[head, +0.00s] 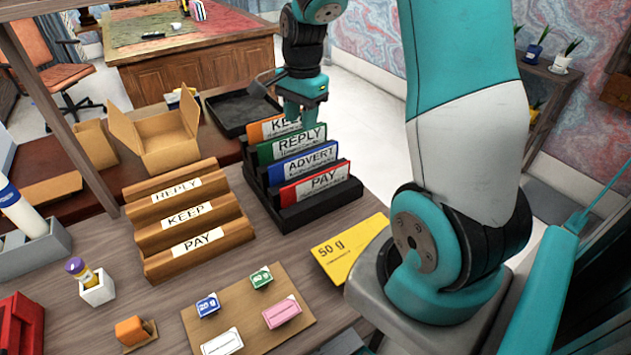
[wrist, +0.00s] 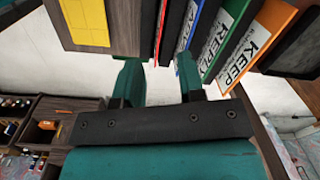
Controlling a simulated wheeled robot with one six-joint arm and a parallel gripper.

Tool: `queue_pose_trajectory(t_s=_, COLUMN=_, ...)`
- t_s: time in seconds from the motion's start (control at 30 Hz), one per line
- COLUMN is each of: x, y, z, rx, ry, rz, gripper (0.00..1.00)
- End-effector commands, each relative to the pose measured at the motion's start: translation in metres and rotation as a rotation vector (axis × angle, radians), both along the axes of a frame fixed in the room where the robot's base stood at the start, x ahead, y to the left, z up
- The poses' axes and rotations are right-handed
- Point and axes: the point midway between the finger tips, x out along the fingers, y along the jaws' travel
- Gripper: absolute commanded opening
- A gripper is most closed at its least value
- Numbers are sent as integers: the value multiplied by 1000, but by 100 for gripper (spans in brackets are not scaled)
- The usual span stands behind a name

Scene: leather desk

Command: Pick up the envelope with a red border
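I cannot make out an envelope with a clear red border. At this size I cannot tell whether either is an envelope. My gripper (head: 302,112) is at the back of the black file rack, by the orange KEEP folder. In the wrist view my gripper (wrist: 158,74) has its two fingers apart with nothing between them.
The black rack (head: 318,211) holds orange, green, blue and red folders. Left of it stands a wooden stepped sorter (head: 190,240) labelled REPLY, KEEP and PAY. An open cardboard box (head: 165,140) stands behind the sorter.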

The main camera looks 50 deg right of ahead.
Motion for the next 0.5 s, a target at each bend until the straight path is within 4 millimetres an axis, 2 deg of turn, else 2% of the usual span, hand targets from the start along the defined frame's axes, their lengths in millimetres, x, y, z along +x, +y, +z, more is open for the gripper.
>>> queue_pose_trajectory(t_s=0.03, x=-1, y=-25, z=-5, rx=-11, ry=22, rz=-129, gripper=36)
queue_pose_trajectory(t_s=0.1, x=-2, y=-46, z=-13, rx=-23, ry=38, rz=-254, gripper=36)
queue_pose_trajectory(t_s=0.17, x=-4, y=-57, z=-19, rx=-29, ry=47, rz=-314, gripper=36)
queue_pose_trajectory(t_s=0.27, x=-5, y=-61, z=-34, rx=-31, ry=52, rz=-346, gripper=36)
queue_pose_trajectory(t_s=0.5, x=-5, y=-61, z=-88, rx=-30, ry=53, rz=-343, gripper=36)
